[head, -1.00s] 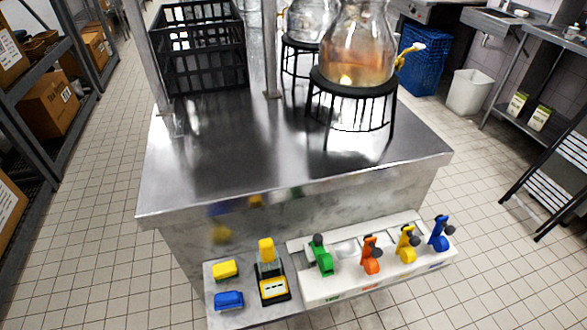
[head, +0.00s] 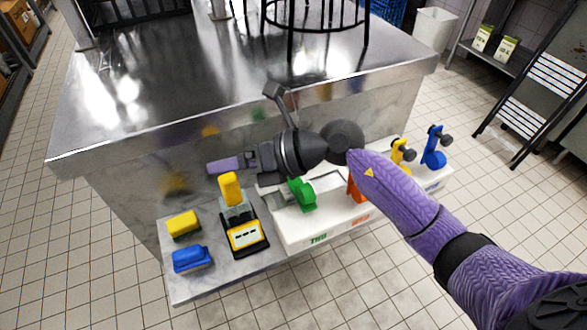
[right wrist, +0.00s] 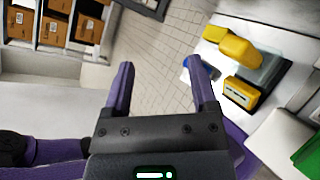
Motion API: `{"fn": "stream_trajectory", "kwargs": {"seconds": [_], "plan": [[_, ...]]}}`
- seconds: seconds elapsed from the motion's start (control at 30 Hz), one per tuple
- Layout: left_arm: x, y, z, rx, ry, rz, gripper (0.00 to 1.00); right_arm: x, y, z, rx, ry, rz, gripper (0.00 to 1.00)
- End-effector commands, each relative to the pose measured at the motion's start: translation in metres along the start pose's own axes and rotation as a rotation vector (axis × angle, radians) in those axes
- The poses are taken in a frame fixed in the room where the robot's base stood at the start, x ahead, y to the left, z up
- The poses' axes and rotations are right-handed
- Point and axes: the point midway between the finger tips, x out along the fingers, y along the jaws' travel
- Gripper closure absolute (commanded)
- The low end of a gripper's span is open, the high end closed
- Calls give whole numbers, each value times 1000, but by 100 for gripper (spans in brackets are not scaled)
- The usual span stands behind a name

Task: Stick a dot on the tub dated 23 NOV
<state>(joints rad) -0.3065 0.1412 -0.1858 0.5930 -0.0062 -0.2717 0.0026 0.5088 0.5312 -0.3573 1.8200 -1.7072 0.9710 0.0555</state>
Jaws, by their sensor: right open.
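No tub and no date I can read show in either view. A white dispenser (head: 335,231) stands on a low grey shelf with green (head: 302,196), orange (head: 355,188), yellow (head: 399,153) and blue (head: 433,150) levered holders in a row; lettering on its front looks like THU below the green one. My right arm crosses in front and partly hides the orange holder. My right gripper (head: 222,164) points left above a yellow-and-black device (head: 246,237). In the right wrist view the gripper (right wrist: 163,75) is open and empty, its purple fingers wide apart. My left gripper is out of view.
A yellow block (head: 184,224) and a blue block (head: 190,259) lie left of the device. Behind the shelf is a steel counter (head: 180,100) with a black wire stand (head: 315,15). Tiled floor lies around it. In the right wrist view, cartons (right wrist: 88,28) stand on shelving.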

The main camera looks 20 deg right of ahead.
Motion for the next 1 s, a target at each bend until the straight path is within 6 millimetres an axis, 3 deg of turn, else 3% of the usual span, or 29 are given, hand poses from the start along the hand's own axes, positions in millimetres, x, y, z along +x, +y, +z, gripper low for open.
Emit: {"fn": "stream_trajectory", "kwargs": {"seconds": [0.03, 0.1, 0.2, 0.3, 0.7, 1.0], "plan": [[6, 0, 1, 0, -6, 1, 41, -12, -29, -2, -126, 149, -174, 26], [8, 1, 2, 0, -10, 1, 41, -41, -65, 1, -224, 329, -424, 26], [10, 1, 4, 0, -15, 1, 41, -82, -93, 11, -259, 471, -677, 26], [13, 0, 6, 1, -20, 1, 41, -99, -105, 14, -254, 524, -782, 26], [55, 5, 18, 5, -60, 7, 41, -50, -169, -20, -249, 532, -786, 26], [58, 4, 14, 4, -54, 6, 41, -44, -174, -20, -254, 528, -787, 26]]}}
